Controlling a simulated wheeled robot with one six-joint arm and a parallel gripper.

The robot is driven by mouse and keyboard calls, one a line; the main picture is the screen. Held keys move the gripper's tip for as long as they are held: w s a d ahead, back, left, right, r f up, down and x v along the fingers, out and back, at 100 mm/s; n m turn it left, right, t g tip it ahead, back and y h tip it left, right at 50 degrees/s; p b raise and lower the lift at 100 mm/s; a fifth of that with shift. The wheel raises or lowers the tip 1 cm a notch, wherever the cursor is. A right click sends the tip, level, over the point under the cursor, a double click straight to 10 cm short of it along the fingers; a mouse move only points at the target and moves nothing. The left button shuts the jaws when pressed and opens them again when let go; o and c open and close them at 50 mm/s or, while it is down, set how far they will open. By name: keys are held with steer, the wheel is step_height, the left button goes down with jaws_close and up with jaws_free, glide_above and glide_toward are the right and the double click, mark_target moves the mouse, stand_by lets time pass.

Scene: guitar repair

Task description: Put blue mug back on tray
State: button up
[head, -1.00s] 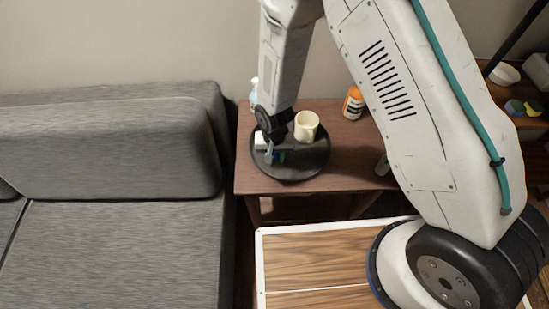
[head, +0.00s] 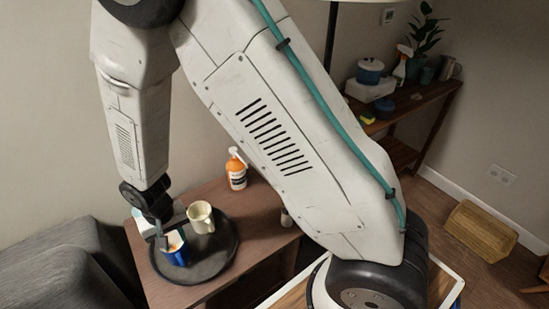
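The blue mug (head: 178,257) with a pale inside is at the left front of the round black tray (head: 215,265) on the wooden side table. It looks upright and appears to rest on the tray. My gripper (head: 166,238) is right above and behind the mug, pointing down, with a finger at or very near its rim. Whether the fingers touch or grip the mug is too small to tell. A cream mug (head: 201,217) stands on the tray just behind and right of the blue mug, close to my gripper.
A grey sofa (head: 62,265) adjoins the table's left side. Shelves (head: 425,100) and a wooden box (head: 478,232) are farther right.

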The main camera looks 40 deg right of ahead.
steer(key=s+d+r, duration=0.2)
steer(key=d+r, duration=0.5)
steer(key=r, duration=0.4)
steer(key=s+d+r, duration=0.3)
steer(key=d+r, duration=0.3)
steer(key=r, duration=0.6)
steer(key=s+d+r, duration=0.4)
steer(key=s+r, duration=0.1)
steer(key=s, duration=0.3)
steer(key=s+d+r+t, duration=0.1)
steer(key=s+d+r, duration=0.4)
steer(key=s, duration=0.3)
steer(key=shift+s+d, duration=0.2)
steer(key=shift+s, duration=0.05)
steer(key=shift+r, duration=0.1)
